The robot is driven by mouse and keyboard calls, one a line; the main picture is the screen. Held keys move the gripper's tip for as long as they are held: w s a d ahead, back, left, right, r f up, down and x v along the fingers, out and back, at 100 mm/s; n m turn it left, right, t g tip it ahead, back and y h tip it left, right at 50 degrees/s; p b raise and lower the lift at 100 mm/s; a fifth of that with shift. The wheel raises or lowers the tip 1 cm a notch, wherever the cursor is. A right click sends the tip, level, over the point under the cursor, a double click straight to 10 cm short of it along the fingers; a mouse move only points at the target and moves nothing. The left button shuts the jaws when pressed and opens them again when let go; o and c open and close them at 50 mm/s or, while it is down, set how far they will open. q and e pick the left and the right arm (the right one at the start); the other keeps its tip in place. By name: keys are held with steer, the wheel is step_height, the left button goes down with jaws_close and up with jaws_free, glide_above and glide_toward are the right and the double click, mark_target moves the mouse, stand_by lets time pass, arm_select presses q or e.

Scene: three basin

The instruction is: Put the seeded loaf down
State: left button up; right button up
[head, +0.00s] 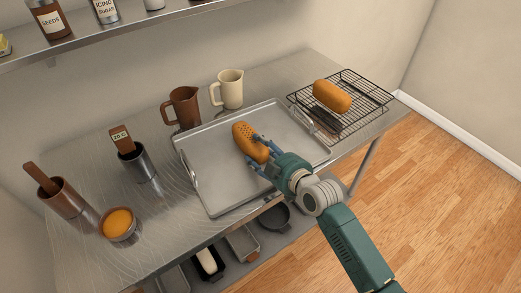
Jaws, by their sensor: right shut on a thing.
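The seeded loaf (247,138) is an orange-brown loaf with dark specks at its upper end. It shows in the head view over the middle of the large metal tray (207,188). My right gripper (262,156) reaches in from the lower right and is shut on the loaf's lower right end. I cannot tell whether the loaf touches the tray or is held just above it. My left gripper is not in view.
A plain loaf (332,96) lies on a black wire rack (355,119) at the right. A brown jug (183,108) and a cream jug (229,90) stand behind the tray. Metal pots (138,164) stand at the left. The tray's front left is bare.

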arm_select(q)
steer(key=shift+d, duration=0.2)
arm_select(e)
steer(key=shift+f, duration=0.1)
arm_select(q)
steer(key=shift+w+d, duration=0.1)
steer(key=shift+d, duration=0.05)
arm_select(e)
steer(key=o, duration=1.3)
steer(key=b+v, duration=0.1)
steer(key=v, duration=0.9)
steer(key=shift+s+d, duration=0.25)
steer(key=shift+s, duration=0.05)
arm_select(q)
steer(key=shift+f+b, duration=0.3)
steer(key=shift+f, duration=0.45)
arm_select(e)
steer(key=shift+s+d+r, duration=0.3)
steer(key=shift+s+r, duration=0.2)
steer(key=shift+s, duration=0.05)
steer(key=shift+f, duration=0.1)
